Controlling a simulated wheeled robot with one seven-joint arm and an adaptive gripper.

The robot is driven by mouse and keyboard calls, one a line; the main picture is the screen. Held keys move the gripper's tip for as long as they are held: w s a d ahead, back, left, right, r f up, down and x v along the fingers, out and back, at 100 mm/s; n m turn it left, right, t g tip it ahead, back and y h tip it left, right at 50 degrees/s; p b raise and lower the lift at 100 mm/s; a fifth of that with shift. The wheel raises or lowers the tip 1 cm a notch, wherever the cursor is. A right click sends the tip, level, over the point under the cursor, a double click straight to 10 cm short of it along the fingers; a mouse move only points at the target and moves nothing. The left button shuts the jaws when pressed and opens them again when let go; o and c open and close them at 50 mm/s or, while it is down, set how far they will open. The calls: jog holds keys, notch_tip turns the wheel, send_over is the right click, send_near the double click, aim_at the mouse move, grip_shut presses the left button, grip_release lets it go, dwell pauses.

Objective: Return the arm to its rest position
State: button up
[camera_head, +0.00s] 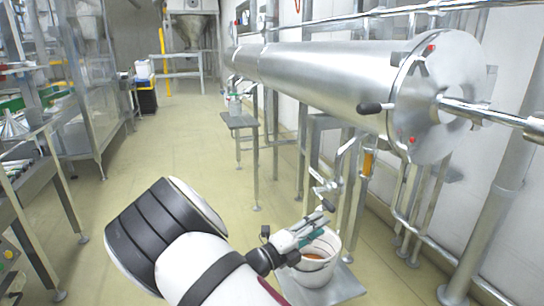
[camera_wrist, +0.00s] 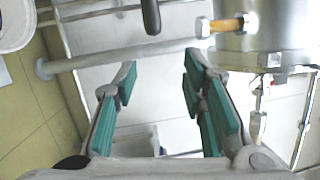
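My arm (camera_head: 205,255) reaches forward from the bottom of the head view. My gripper (camera_head: 318,222) is at its end, seen over or just in front of a white bucket (camera_head: 312,275). In the wrist view my gripper (camera_wrist: 160,90) has its teal-padded fingers spread apart, with nothing between them. The gripper hides part of the bucket's rim; some orange-brown content shows inside. I cannot tell how far above the bucket the gripper is.
The bucket stands on a metal plate (camera_head: 345,285). A large steel cylinder (camera_head: 330,75) with pipes and valves lies along the right wall. A steel conveyor table (camera_head: 35,165) stands on the left. The floor (camera_head: 165,150) between is clear.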

jog(key=s+d+r+m+g+y, duration=0.3)
jog(key=s+d+r+m+g, duration=0.35)
jog(key=s+m, duration=0.45)
jog(key=s+d+r+m+g+y, duration=0.45)
jog(key=s+d+m+g, duration=0.2)
jog(key=s+m, duration=0.45)
jog(key=s+a+r+m+t+y, duration=0.1)
jog(key=s+a+r+m+y, duration=0.15)
jog(key=s+m, duration=0.4)
jog(key=s+a+r+m+t+y, duration=0.1)
jog(key=s+a+m+y, duration=0.15)
jog(key=s+m, duration=0.45)
jog(key=s+a+r+m+t+y, duration=0.1)
jog(key=s+a+m+y, duration=0.1)
jog(key=s+m+y, duration=0.35)
notch_tip(320, 180, up, 23)
jog(key=s+t+h+p, duration=0.1)
jog(key=s+t+p, duration=0.1)
jog(key=p, duration=1.9)
jog(key=shift+a+f+t+h, duration=0.2)
jog(key=shift+t+h, duration=0.2)
jog(key=shift+t, duration=0.5)
jog(key=shift+c, duration=0.6)
